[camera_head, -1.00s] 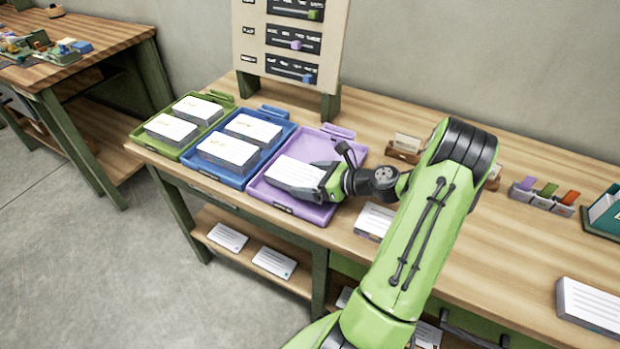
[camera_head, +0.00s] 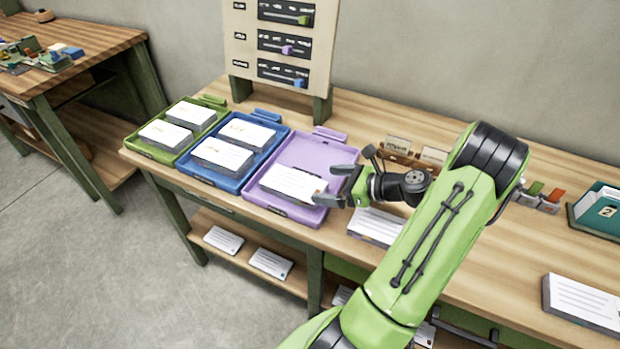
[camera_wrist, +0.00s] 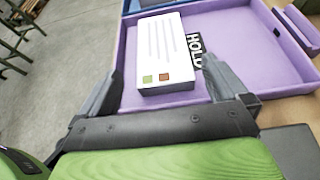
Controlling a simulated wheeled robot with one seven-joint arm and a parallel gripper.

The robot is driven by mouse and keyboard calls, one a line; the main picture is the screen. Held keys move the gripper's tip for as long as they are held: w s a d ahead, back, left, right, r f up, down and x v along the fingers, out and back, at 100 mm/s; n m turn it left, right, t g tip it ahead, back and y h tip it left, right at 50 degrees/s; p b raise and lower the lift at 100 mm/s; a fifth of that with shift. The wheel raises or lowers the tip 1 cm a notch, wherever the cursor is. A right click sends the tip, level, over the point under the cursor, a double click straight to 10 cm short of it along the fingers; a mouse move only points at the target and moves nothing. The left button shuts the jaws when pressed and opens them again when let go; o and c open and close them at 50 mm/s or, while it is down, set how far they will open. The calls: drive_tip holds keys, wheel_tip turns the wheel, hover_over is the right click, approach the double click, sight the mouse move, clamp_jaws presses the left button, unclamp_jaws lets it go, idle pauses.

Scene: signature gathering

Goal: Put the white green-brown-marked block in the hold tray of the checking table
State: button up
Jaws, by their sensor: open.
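The white block (camera_head: 292,184) lies flat in the purple tray (camera_head: 311,146), near its front side. In the wrist view the block (camera_wrist: 161,50) shows grey lines, a green square and a brown square. The purple tray (camera_wrist: 219,22) bears the word HOLD beside the block. My gripper (camera_head: 336,186) is open at the tray's right side, just right of the block. In the wrist view its fingers stand apart at the block's near end, with a gap on each side. The block rests in the tray, not gripped.
A blue tray (camera_head: 263,155) and a green tray (camera_head: 148,151), each with white blocks, stand to the left. A sign board (camera_head: 262,75) stands behind. Another white block (camera_head: 377,226) lies beneath my arm, and one (camera_head: 583,301) lies at far right.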

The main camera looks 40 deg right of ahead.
drive_tip(key=v, duration=0.3)
drive_tip(key=shift+r+p, duration=0.1)
drive_tip(key=shift+p, duration=0.2)
drive_tip(key=w+a+r+n+g+h, duration=0.1)
drive_tip(key=w+a+r+n+g, duration=0.2)
drive_tip(key=a+n, duration=0.55)
drive_tip(key=w+a+r+n+g, duration=0.1)
drive_tip(key=a+r+n+g, duration=0.35)
drive_tip(key=a+n, duration=0.45)
drive_tip(key=s+a+r+n+h, duration=0.1)
drive_tip(key=s+a+r+n, duration=0.2)
drive_tip(key=s+a+n, duration=0.2)
drive_tip(key=s+a+r+n+h, duration=0.2)
drive_tip(key=s+a+n, duration=0.3)
drive_tip(key=s+n, duration=0.3)
drive_tip(key=shift+s+a+r+n+h, duration=0.3)
drive_tip(key=shift+r+n, duration=0.55)
drive_tip(key=shift+r, duration=0.05)
drive_tip(key=shift+t, duration=0.25)
